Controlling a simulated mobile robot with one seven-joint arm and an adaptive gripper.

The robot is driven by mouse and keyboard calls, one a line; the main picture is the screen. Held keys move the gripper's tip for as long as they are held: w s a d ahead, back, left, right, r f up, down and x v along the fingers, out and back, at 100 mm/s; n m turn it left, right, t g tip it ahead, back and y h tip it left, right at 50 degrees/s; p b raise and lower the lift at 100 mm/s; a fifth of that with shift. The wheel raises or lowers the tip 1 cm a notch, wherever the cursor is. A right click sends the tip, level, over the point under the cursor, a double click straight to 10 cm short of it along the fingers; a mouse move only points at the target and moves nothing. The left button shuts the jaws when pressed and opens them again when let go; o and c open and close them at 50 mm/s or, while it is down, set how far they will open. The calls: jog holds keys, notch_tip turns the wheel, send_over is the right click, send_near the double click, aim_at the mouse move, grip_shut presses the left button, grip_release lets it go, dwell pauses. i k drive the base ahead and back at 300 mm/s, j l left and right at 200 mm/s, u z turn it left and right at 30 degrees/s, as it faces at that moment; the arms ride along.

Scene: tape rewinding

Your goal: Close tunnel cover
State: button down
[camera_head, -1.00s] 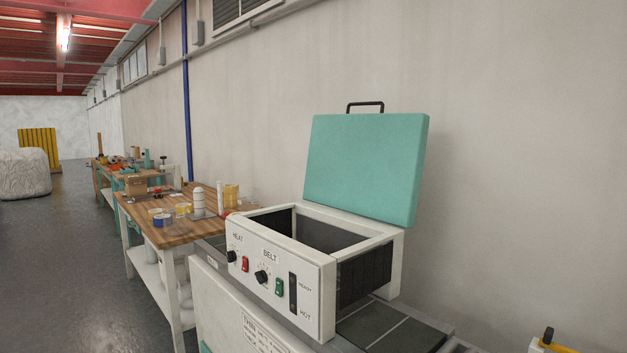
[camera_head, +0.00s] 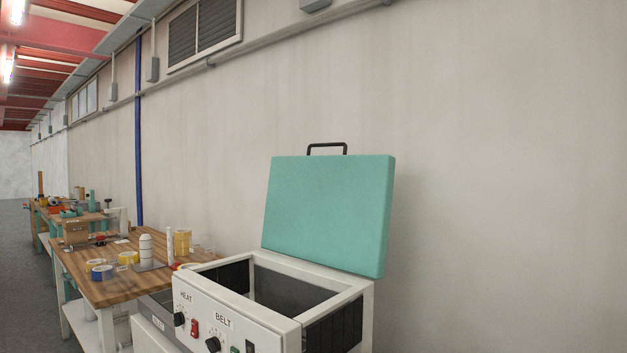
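The tunnel cover (camera_head: 328,215) is a teal slab with a black handle (camera_head: 327,147) on its top edge. It stands raised, tilted back at the rear of the white tunnel housing (camera_head: 345,299). The housing is open on top and its dark inside shows. Its front panel has HEAT and BELT knobs and a red switch; the lower part of the panel is cut off by the bottom edge of the view. My gripper is not in view.
A wooden workbench (camera_head: 115,289) with tape rolls, white bottles and small containers stands left of the tunnel. A second bench with tools (camera_head: 76,211) is behind it. A bare wall (camera_head: 480,150) runs behind everything. Grey floor (camera_head: 22,265) is open at the far left.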

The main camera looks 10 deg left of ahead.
aim_at(331, 210)
jog(key=i+j+z, duration=0.1)
jog(key=j, duration=0.25)
jog(key=i+j+z, duration=0.15)
jog(key=j, duration=0.25)
jog(key=i+j+z, duration=0.1)
jog(key=j, duration=0.3)
jog(key=i+j, duration=0.15)
jog(key=j, duration=0.25)
jog(key=i+j, duration=0.1)
jog(key=j, duration=0.25)
jog(key=i+j+z, duration=0.1)
jog(key=j, duration=0.3)
jog(key=i+j, duration=0.15)
jog(key=j, duration=0.25)
jog(key=i+j, duration=0.15)
jog(key=j, duration=0.25)
jog(key=i+j, duration=0.1)
jog(key=j, duration=0.25)
jog(key=i+j, duration=0.75)
jog(key=j, duration=0.2)
jog(key=i+l+z, duration=0.05)
